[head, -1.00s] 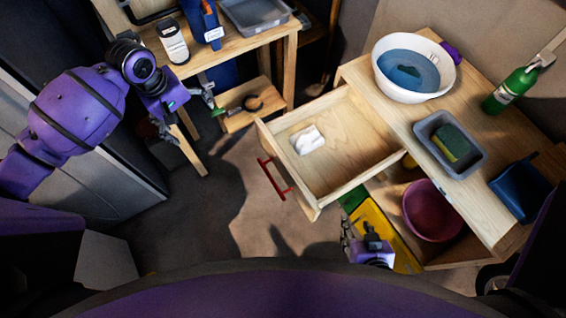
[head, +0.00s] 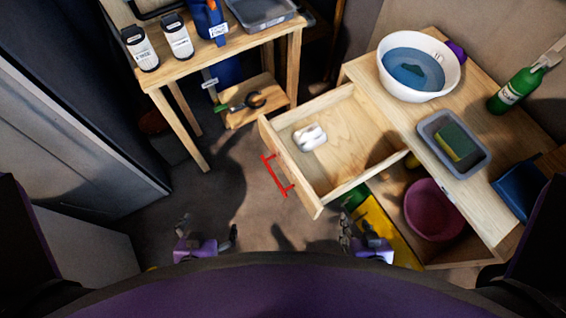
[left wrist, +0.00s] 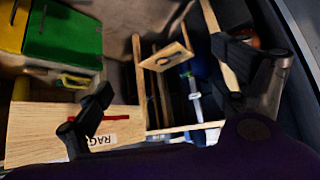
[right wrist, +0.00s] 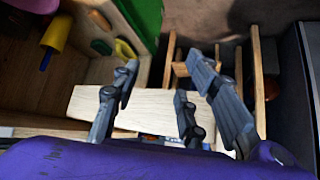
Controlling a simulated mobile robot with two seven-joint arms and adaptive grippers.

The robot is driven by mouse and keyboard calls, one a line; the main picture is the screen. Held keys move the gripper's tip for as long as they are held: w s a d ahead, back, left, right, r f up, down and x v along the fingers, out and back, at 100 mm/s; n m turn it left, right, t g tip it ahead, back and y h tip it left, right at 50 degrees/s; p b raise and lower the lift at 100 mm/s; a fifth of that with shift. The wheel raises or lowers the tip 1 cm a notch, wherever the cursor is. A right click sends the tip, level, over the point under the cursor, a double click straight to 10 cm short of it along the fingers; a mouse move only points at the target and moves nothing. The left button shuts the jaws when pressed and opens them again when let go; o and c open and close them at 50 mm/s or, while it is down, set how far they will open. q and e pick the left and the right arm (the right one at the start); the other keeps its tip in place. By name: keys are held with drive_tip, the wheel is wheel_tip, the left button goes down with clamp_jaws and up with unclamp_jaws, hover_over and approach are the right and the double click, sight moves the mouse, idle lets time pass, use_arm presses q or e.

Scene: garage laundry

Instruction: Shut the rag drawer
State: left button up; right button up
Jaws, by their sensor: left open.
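The rag drawer (head: 290,165) is pulled well out of the wooden cabinet, with a white folded cloth (head: 310,138) inside. Its red bar handle (head: 277,175) faces the open floor. In the left wrist view its front (left wrist: 30,130) carries a label reading "RAG", partly covered by a finger. My left gripper (head: 208,232) is open and empty, in front of and left of the drawer, apart from it. My right gripper (head: 362,225) is empty, its fingers apart, near the drawer's near front corner. The drawer also shows beyond its fingers in the right wrist view (right wrist: 150,105).
The cabinet top (head: 385,120) holds a white basin (head: 385,85), a grey tray with a sponge (head: 425,130) and a green bottle (head: 512,90). Below is an open compartment with a pink bowl (head: 433,210). A wooden bench (head: 255,45) stands at back left. Floor before the drawer is clear.

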use_arm(q)
drive_tip(key=shift+c, duration=0.2)
use_arm(e)
drive_tip(key=shift+w+r, duration=0.1)
drive_tip(key=shift+w, duration=0.2)
